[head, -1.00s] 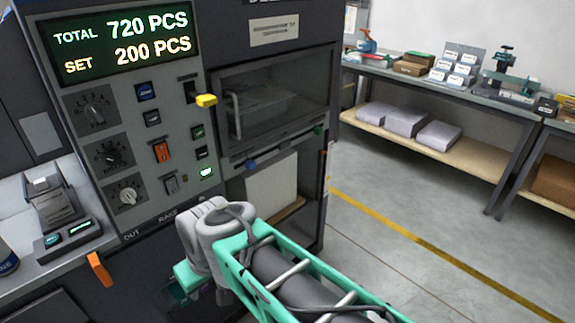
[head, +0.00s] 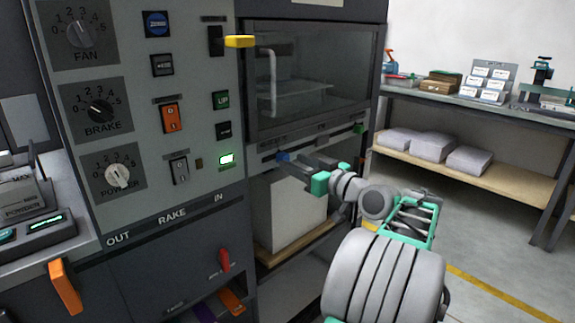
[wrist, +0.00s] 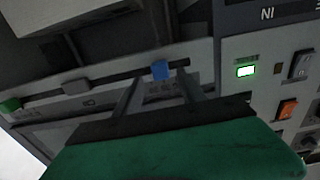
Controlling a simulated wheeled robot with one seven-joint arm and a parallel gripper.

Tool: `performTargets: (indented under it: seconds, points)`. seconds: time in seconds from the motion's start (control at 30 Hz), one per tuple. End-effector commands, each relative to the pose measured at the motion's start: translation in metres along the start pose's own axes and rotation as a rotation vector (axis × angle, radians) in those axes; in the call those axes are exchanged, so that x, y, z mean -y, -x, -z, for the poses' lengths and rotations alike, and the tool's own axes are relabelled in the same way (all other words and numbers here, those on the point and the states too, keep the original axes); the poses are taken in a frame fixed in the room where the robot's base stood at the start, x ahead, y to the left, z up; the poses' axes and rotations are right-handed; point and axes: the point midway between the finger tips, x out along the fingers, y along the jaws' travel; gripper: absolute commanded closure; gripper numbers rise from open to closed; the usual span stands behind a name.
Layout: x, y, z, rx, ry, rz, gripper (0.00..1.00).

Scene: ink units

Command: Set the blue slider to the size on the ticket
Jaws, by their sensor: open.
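The blue slider (head: 283,157) is a small block on the rail across the machine's front, below the glass window. In the wrist view, the blue slider (wrist: 160,69) shows just beyond the tips of my gripper (wrist: 158,88), between the lines of the two fingers. My gripper (head: 291,161) is open with nothing in it, its dark fingers pointing at the rail. Whether a finger touches the slider I cannot tell. No readable ticket shows, and the scale marks are too small to read.
A green slider (head: 359,128) sits farther right on the machine front; a grey block (wrist: 76,87) lies between in the wrist view. A yellow lever (head: 239,41) juts out above left. A control panel (head: 140,187) stands left. A white stack (head: 290,212) fills the bay below.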

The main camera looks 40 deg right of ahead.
Motion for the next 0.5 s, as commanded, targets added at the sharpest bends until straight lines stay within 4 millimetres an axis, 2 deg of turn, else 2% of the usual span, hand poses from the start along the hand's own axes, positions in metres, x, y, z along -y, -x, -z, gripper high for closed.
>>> performTargets:
  seconds: [0.1,0.2,0.5]
  points:
    - [0.002,-0.023,-0.001,0.001,-0.001,0.005,0.53]
    - [0.002,-0.033,-0.001,0.001,-0.001,0.003,0.53]
    - [0.000,-0.035,-0.001,0.002,-0.002,-0.001,0.54]
